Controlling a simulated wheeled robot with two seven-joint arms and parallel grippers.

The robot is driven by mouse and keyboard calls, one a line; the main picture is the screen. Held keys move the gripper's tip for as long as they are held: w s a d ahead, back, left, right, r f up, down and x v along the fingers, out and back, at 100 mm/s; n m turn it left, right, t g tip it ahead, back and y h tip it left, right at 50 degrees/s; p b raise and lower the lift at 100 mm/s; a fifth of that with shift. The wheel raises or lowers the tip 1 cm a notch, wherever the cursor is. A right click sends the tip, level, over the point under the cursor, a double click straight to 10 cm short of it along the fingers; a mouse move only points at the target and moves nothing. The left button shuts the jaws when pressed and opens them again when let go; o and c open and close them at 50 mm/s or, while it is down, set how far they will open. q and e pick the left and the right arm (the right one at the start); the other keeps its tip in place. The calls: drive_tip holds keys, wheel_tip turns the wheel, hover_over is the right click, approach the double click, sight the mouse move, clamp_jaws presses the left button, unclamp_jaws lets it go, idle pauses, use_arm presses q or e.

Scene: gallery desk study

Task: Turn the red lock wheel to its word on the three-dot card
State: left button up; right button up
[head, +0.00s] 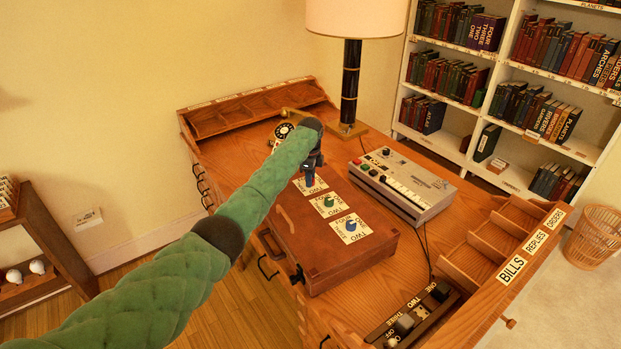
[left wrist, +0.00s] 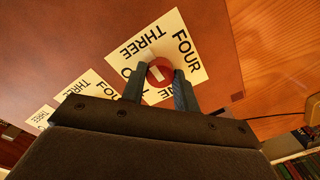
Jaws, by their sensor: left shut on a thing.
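The red lock wheel (left wrist: 160,71) sits on a white word card (left wrist: 180,27) on top of the brown case (head: 330,255). THREE and FOUR read clearly on that card; its other words are partly covered by my fingers. My left gripper (head: 309,181) reaches down over the far end of the case. In the left wrist view its two fingers (left wrist: 159,74) are closed on either side of the red wheel. In the head view they hide the wheel. A pale bar crosses the wheel, but which word it points to I cannot tell. I cannot make out a three-dot card.
A green wheel (head: 328,201) and a blue wheel (head: 350,225) sit on their own cards nearer on the case. A tape recorder (head: 405,185) stands right of it, a lamp (head: 351,85) and rotary phone (head: 284,130) behind. A switch box (head: 415,315) and letter compartments (head: 505,235) lie front right.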

use_arm(q)
drive_tip(key=shift+r, duration=0.1)
drive_tip(key=o, duration=1)
drive_tip(key=shift+w+r, duration=0.1)
drive_tip(key=shift+r, duration=0.25)
drive_tip(key=shift+r+b, duration=0.45)
wheel_tip(320, 180, up, 5)
drive_tip(key=shift+a+f+b, duration=0.1)
drive_tip(key=shift+b, duration=0.7)
drive_tip(key=shift+r, duration=0.65)
use_arm(e)
wheel_tip(320, 180, up, 6)
drive_tip(key=w+a, duration=0.2)
drive_tip(key=shift+g, duration=0.3)
